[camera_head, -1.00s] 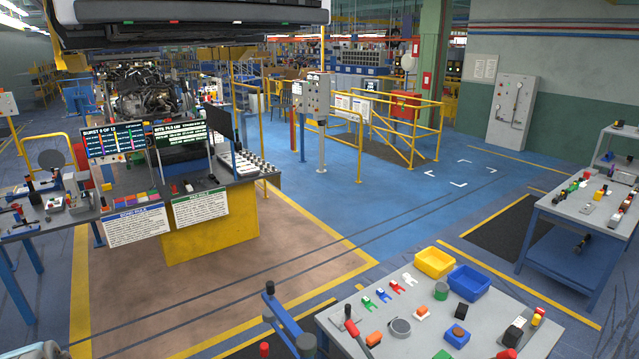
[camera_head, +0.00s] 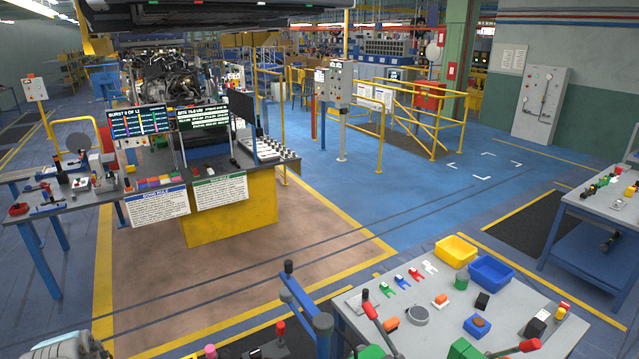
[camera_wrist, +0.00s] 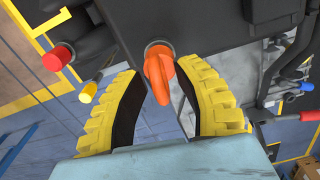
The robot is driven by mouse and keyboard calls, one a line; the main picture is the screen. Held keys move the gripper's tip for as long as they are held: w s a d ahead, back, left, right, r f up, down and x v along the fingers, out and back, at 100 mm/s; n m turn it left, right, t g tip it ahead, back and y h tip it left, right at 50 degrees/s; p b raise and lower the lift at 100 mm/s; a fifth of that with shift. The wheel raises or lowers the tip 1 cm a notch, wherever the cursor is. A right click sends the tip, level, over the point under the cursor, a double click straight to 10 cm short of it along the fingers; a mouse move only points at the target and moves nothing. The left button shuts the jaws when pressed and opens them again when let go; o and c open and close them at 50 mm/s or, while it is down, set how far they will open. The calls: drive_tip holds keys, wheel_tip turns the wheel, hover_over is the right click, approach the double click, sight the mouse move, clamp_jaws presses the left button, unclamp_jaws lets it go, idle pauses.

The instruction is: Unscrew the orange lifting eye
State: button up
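The orange lifting eye (camera_wrist: 157,85) shows in the wrist view as an orange ring on a short stem, at the edge of a dark grey housing (camera_wrist: 205,25). My gripper (camera_wrist: 159,70) has two curved fingers with yellow ribbed backs and dark inner pads. It is open, with one finger on each side of the lifting eye. Gaps show between the pads and the ring, so I see no contact. The depth of the ring between the fingers is hard to judge. I cannot make out the lifting eye in the head view.
In the wrist view, red (camera_wrist: 57,57) and yellow (camera_wrist: 87,92) caps stick out left of the housing, with dark pipes on the right. In the head view, a grey bench (camera_head: 395,330) holds yellow (camera_head: 455,251) and blue (camera_head: 491,270) bins. Open floor lies behind it.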

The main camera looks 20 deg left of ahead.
clamp_jaws()
drive_tip(key=shift+r+p, duration=0.3)
drive_tip(key=shift+p, duration=0.1)
idle(0.5)
drive_tip(key=shift+r+p, duration=2.5)
drive_tip(key=shift+p, duration=0.25)
